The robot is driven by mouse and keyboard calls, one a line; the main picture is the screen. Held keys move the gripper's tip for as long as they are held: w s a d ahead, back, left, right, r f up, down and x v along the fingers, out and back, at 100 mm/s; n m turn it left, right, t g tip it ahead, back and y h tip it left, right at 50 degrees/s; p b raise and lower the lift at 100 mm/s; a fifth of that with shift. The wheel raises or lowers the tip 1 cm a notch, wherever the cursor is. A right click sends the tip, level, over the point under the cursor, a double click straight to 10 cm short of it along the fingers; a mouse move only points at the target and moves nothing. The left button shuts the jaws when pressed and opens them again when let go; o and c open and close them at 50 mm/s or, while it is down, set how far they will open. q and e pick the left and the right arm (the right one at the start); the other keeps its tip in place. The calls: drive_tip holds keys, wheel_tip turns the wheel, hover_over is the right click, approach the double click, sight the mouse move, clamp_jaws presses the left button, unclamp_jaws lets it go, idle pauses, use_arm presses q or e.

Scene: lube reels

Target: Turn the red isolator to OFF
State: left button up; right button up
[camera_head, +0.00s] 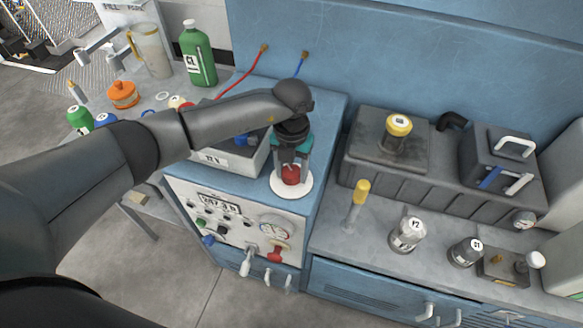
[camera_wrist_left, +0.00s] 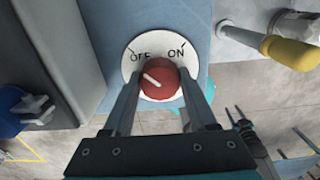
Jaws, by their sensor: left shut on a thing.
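The red isolator knob (camera_wrist_left: 160,80) sits on a round white plate (camera_wrist_left: 133,66) lettered OFF at left and ON at right. It also shows in the head view (camera_head: 291,174), on its white plate (camera_head: 291,188) on top of the blue cabinet. A white line on the knob points up and left in the wrist view, on the OFF side. My left gripper (camera_wrist_left: 158,92) reaches down from above and is shut on the knob, one finger at each side. It shows in the head view too (camera_head: 290,165).
A grey box (camera_head: 225,155) stands left of the isolator. Gauges and levers fill the cabinet front (camera_head: 235,225). Bottles, including a green one (camera_head: 199,55), stand at the far left.

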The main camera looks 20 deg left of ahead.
sight(291, 170)
idle(0.6)
use_arm(q)
drive_tip(key=o, duration=1.4)
drive_tip(key=shift+c, duration=0.2)
wheel_tip(291, 170, up, 15)
drive_tip(key=shift+r+p, duration=0.2)
drive_tip(key=shift+p, duration=0.1)
